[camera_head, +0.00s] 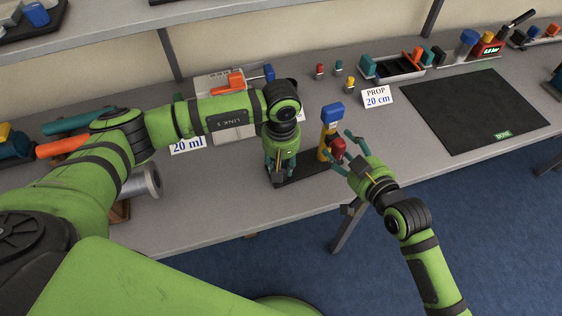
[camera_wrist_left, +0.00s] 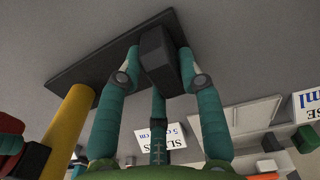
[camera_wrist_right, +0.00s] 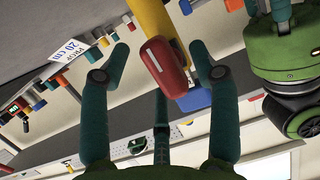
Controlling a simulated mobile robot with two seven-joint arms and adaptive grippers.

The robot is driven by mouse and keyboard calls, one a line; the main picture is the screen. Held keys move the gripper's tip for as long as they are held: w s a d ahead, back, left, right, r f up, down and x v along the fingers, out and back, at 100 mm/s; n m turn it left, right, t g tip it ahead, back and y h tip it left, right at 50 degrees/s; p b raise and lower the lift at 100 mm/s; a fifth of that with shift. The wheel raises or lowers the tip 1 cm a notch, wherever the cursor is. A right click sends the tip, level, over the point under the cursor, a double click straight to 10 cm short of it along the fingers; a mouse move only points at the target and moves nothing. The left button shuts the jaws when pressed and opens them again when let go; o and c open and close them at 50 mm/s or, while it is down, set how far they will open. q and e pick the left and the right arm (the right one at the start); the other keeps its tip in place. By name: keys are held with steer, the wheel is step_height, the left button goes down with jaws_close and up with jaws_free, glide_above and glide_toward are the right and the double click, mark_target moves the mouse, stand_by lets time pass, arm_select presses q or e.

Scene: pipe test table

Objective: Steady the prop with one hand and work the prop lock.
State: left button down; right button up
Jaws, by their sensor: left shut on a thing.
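The prop is a yellow post (camera_head: 324,146) with a blue top (camera_head: 332,113), standing upright on a dark base plate (camera_head: 315,171). A red lock piece (camera_head: 337,147) sits on the post's side; it also shows in the right wrist view (camera_wrist_right: 166,66). My left gripper (camera_head: 280,175) is low over the base plate. In the left wrist view it is shut on a dark block (camera_wrist_left: 157,58) rising from the plate. My right gripper (camera_head: 344,151) is open, its fingers spread on either side of the red lock piece. I cannot tell whether they touch it.
A card reading "PROP 20 cm" (camera_head: 377,97) stands behind the prop. A black mat (camera_head: 470,112) lies to the right. A tray of coloured parts (camera_head: 393,68) is at the back. The table's front edge is close to the base plate.

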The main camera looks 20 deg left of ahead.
steer(key=shift+s, duration=0.1)
steer(key=r+v, duration=0.2)
steer(key=v, duration=1)
steer(key=shift+r, duration=0.5)
arm_select(q)
steer(key=c, duration=0.7)
jaws_free()
